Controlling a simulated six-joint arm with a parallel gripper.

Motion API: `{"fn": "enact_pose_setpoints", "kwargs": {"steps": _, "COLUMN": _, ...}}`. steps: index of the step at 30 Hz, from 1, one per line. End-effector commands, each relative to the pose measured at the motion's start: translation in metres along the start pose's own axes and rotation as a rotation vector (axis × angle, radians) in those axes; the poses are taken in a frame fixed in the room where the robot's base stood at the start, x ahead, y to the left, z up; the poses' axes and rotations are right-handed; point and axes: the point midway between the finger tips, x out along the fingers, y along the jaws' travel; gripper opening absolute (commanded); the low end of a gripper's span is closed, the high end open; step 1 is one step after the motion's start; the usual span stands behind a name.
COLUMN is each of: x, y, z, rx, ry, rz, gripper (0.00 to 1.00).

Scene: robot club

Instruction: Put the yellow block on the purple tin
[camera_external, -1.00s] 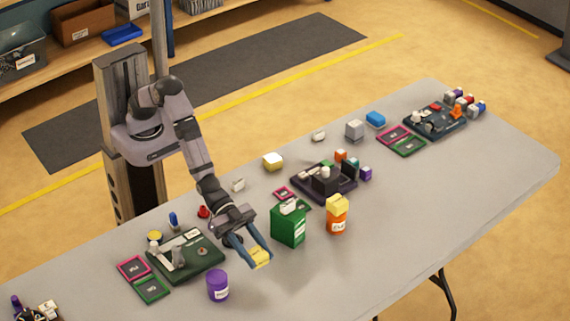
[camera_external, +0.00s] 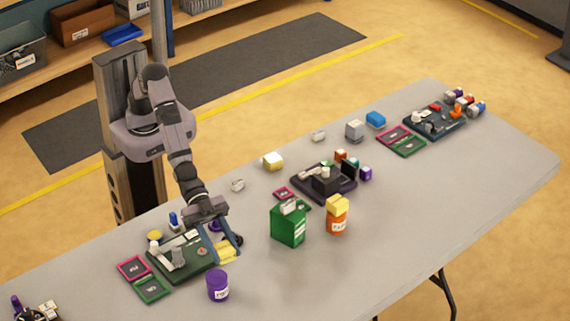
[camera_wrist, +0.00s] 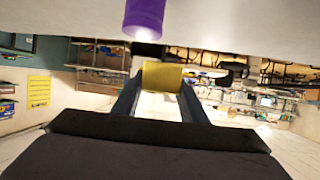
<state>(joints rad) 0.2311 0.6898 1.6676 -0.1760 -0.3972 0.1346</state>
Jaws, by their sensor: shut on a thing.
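My gripper (camera_external: 224,249) is shut on the yellow block (camera_external: 227,254) and holds it near the right edge of the dark green tray, up and to the right of the purple tin. The block also shows between the fingertips in the wrist view (camera_wrist: 161,76). The purple tin (camera_external: 218,286) stands upright on the table near its front edge, with nothing on it. In the wrist view the purple tin (camera_wrist: 144,17) appears at the top, just beyond the block and apart from it.
A dark green tray (camera_external: 205,266) with parts lies left of my gripper. Pink (camera_external: 133,268) and green (camera_external: 152,289) cards lie by it. A green box (camera_external: 288,225) and an orange jar (camera_external: 337,220) with a yellow top stand to the right. The table right of the tin is clear.

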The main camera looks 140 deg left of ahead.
Motion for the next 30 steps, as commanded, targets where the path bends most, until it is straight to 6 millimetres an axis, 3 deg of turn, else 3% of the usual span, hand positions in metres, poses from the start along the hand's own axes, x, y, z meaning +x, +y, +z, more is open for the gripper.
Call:
{"fn": "enact_pose_setpoints", "kwargs": {"steps": 1, "x": -0.004, "y": 0.021, "z": -0.013, "rx": 0.007, "ry": 0.004, "rz": 0.022, "gripper": 0.16}}
{"fn": "enact_pose_setpoints", "kwargs": {"steps": 3, "x": -0.005, "y": 0.038, "z": -0.022, "rx": 0.006, "ry": 0.005, "rz": 0.024, "gripper": 0.16}}
{"fn": "enact_pose_setpoints", "kwargs": {"steps": 13, "x": -0.008, "y": 0.07, "z": -0.048, "rx": -0.018, "ry": 0.005, "rz": -0.038, "gripper": 0.16}}
{"fn": "enact_pose_setpoints", "kwargs": {"steps": 17, "x": -0.008, "y": 0.07, "z": -0.057, "rx": -0.035, "ry": 0.003, "rz": -0.08, "gripper": 0.16}}
{"fn": "enact_pose_setpoints", "kwargs": {"steps": 24, "x": -0.006, "y": 0.051, "z": -0.066, "rx": -0.072, "ry": 0.003, "rz": -0.169, "gripper": 0.16}}
{"fn": "enact_pose_setpoints", "kwargs": {"steps": 30, "x": -0.007, "y": 0.036, "z": -0.062, "rx": -0.076, "ry": 0.001, "rz": -0.186, "gripper": 0.16}}
